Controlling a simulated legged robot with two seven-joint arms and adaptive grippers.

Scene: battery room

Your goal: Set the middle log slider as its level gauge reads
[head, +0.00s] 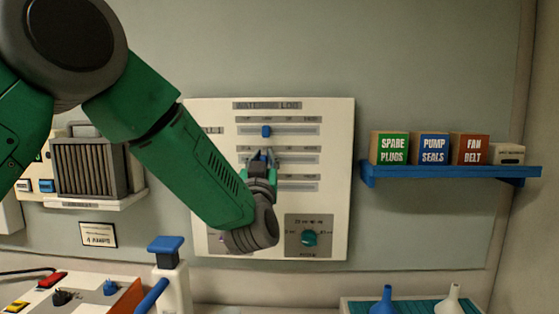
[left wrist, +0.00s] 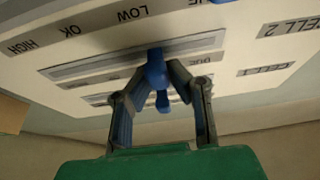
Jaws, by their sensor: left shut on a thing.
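The watering log panel (head: 340,150) is on the wall in the head view, with three slider slots. The top slider's blue knob (head: 266,131) sits left of the middle of its slot; it also shows below the fingers' grip in the left wrist view (left wrist: 163,101). My left gripper (head: 260,158) is at the middle slot (head: 300,157). In the left wrist view it is shut on the middle slider's blue knob (left wrist: 156,70), left of the slot's middle in the head view. I cannot make out the level gauge for the middle slider.
A dial (head: 309,238) is on the panel's lower right. A blue shelf (head: 450,171) holds small boxes to the right. A grey ribbed unit (head: 88,167) stands left, partly behind my arm. A blue-topped post (head: 166,250) stands below, and a teal mat (head: 410,305) with funnels lies lower right.

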